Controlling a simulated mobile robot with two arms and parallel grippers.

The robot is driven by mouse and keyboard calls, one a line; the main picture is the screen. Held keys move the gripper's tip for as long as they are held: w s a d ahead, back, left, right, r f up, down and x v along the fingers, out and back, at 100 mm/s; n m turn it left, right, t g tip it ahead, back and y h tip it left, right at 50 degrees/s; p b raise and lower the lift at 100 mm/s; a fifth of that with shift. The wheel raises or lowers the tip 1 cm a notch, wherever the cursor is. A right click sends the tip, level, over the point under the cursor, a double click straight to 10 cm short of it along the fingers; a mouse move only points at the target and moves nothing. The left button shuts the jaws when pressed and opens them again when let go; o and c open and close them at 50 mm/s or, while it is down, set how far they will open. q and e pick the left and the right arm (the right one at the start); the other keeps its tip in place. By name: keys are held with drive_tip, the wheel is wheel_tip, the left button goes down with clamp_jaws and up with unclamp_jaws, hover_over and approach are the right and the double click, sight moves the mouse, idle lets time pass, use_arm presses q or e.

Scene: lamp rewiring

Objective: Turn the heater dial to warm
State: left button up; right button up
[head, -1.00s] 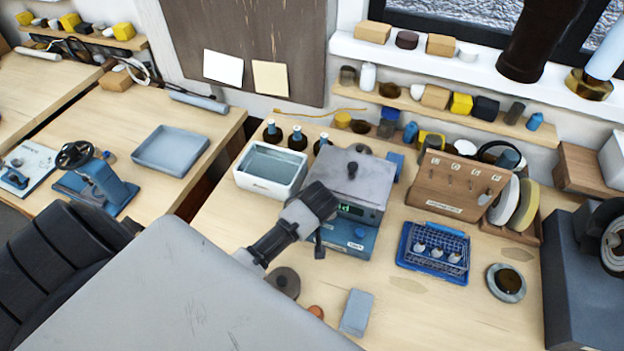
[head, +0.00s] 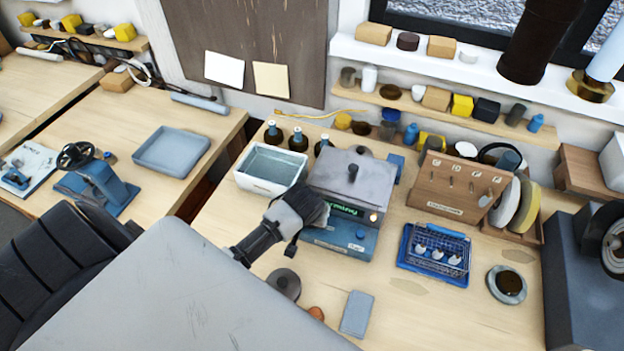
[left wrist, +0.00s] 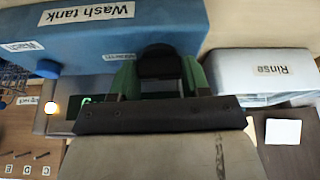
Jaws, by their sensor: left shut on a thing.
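The heater is the grey-lidded, blue wash tank (head: 345,245) on the bench, with its label "Wash tank" also readable in the left wrist view (left wrist: 150,40). Its green display (head: 345,209) shows letters ending in "rming", partly covered by my gripper. In the head view my left gripper (head: 318,218) hides the dial. The dial's markings cannot be read. My right gripper is not in view.
The white rinse tub (head: 268,165) stands left of the tank. A blue basket (head: 407,258) of small parts and a wooden key rack (head: 455,185) stand to the right. A grey block (head: 357,314) and a round dark piece (head: 284,284) lie in front.

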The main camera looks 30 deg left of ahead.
use_arm(q)
drive_tip(key=shift+m, duration=0.4)
drive_tip(key=o, duration=0.6)
drive_tip(key=shift+o, duration=0.2)
drive_tip(key=shift+r, duration=0.1)
drive_tip(key=a+b+v, duration=0.1)
drive_tip(key=v, duration=0.9)
drive_tip(key=shift+d+r+b, duration=0.35)
drive_tip(key=shift+s+f, duration=0.1)
drive_tip(key=shift+s, duration=0.1)
